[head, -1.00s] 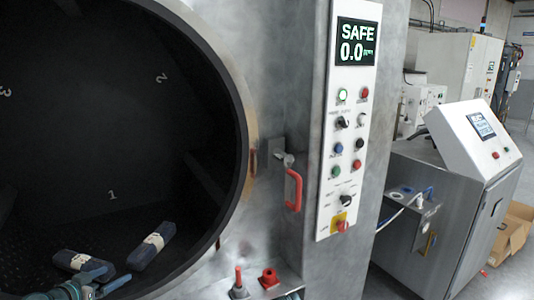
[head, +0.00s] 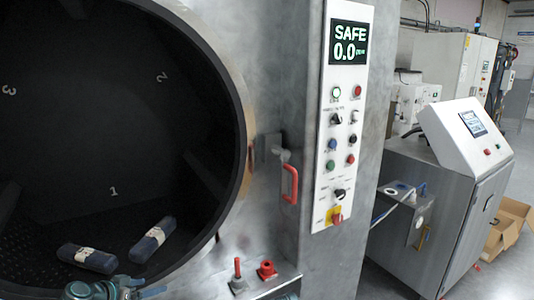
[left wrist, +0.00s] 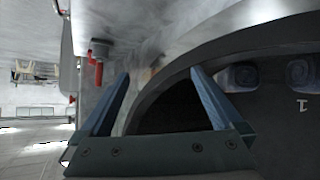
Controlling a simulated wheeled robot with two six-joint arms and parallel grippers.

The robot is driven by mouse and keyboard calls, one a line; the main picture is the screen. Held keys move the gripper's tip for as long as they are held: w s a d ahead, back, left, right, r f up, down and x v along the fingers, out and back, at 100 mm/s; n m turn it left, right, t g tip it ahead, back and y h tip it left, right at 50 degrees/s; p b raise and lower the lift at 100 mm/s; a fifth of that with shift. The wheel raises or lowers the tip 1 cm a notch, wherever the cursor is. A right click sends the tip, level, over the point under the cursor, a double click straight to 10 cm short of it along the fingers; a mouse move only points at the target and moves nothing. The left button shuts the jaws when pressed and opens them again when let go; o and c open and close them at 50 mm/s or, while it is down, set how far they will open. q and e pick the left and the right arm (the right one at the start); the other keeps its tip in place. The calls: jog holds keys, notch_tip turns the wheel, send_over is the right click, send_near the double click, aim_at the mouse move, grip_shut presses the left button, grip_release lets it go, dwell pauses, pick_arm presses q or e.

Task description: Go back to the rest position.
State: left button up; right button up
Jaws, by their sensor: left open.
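My left gripper (head: 142,288) is at the bottom edge of the head view, in front of the lower rim of the round washer drum opening (head: 240,130). In the left wrist view its two blue fingers (left wrist: 160,72) are spread apart with nothing between them. Two dark rolled bundles with pale bands lie inside on the drum floor, a left one (head: 104,263) and a right one (head: 160,233). The gripper is apart from both. The right gripper does not show.
A control panel (head: 341,110) reading SAFE 0.0 and a red handle (head: 290,184) stand right of the opening. Red fittings (head: 267,270) sit on a ledge below. A steel cabinet with a sloped console (head: 466,140) and an open cardboard box (head: 506,228) are farther right.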

pick_arm(q)
jog(key=d+f+g, duration=0.1)
jog(key=d, duration=0.2)
jog(key=s+d+f+g, duration=0.1)
jog(key=d, duration=0.3)
jog(key=d+f+g, duration=0.1)
jog(key=d, duration=0.3)
jog(key=shift+s+d+f+m+g+h, duration=0.1)
jog(key=shift+s+f+m+g+h, duration=0.2)
jog(key=shift+s+f+m, duration=0.1)
jog(key=s+d+f+g+y, duration=0.3)
jog(key=s+d, duration=0.4)
jog(key=d, duration=0.2)
jog(key=s+d+f+g+y, duration=0.2)
jog(key=s+d+g+y, duration=0.1)
jog(key=s+d, duration=0.5)
jog(key=shift+d+f+n+g+y, duration=0.3)
jog(key=shift+d+f+g+y, duration=0.1)
jog(key=shift+d+y, duration=0.1)
jog(key=shift+s, duration=0.1)
jog(key=shift+c, duration=0.2)
